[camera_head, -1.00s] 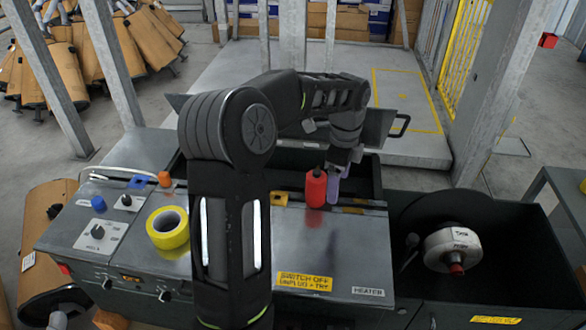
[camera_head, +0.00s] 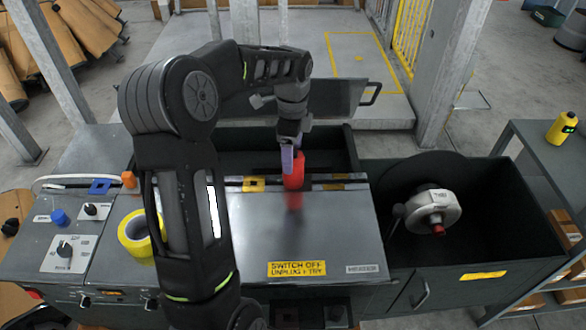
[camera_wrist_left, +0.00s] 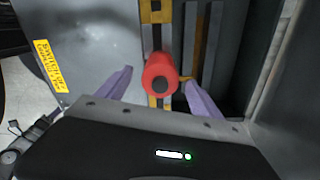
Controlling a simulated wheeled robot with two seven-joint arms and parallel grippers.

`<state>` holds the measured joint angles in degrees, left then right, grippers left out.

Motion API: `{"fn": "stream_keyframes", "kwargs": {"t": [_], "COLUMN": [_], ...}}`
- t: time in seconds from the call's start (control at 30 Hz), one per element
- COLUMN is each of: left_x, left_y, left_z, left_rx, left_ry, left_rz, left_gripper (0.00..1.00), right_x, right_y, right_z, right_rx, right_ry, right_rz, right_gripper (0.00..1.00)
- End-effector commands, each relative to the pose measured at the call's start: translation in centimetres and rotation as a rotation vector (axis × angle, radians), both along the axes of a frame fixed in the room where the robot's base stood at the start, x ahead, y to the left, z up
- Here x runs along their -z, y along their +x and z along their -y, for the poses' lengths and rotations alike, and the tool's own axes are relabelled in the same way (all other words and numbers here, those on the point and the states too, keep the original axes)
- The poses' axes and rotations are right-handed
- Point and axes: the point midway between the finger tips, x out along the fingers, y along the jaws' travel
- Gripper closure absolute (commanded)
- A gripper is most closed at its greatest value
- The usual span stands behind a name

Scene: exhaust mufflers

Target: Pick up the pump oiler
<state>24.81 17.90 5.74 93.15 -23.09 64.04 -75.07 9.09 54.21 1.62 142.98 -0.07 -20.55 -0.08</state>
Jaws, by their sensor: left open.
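A red cylinder (camera_head: 293,172), which I take to be the pump oiler, stands on the grey bench top near its back edge. The wrist view looks down on its round red end with a dark centre (camera_wrist_left: 160,73). My left gripper (camera_head: 289,160) is just above and around it, with a pale purple finger at its left side in the head view. In the left wrist view the two purple fingers (camera_wrist_left: 158,80) are spread apart on either side of the red cylinder, with gaps visible. My right gripper is out of view.
Yellow tape (camera_head: 136,232) lies on the bench (camera_head: 330,228) beside my left arm. A dark bin (camera_head: 490,225) holding a white-and-grey wheel-like part (camera_head: 433,206) adjoins the right. A yellow device (camera_head: 562,126) stands on a side table. The bench's front middle is clear.

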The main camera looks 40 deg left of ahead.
Motion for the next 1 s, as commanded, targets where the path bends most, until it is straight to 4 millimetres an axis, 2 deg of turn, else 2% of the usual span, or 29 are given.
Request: {"fn": "stream_keyframes", "kwargs": {"t": [0.3,0.6,0.7,1.0], "left_x": [0.4,4.3,5.1,5.2], "left_y": [0.0,0.1,0.2,0.2], "left_z": [0.0,0.2,0.2,0.2], "left_rx": [-0.001,-0.001,-0.001,-0.001], "left_ry": [0.0,-0.001,0.0,0.0], "left_rz": [-0.001,-0.002,0.0,0.001], "left_gripper": [0.24,0.24,0.24,0.24], "right_x": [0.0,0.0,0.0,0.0], "right_y": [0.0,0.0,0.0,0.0], "right_z": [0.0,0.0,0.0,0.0], "right_rx": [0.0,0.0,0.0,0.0], "right_ry": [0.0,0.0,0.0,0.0], "right_rz": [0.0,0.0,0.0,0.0], "right_gripper": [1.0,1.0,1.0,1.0]}}
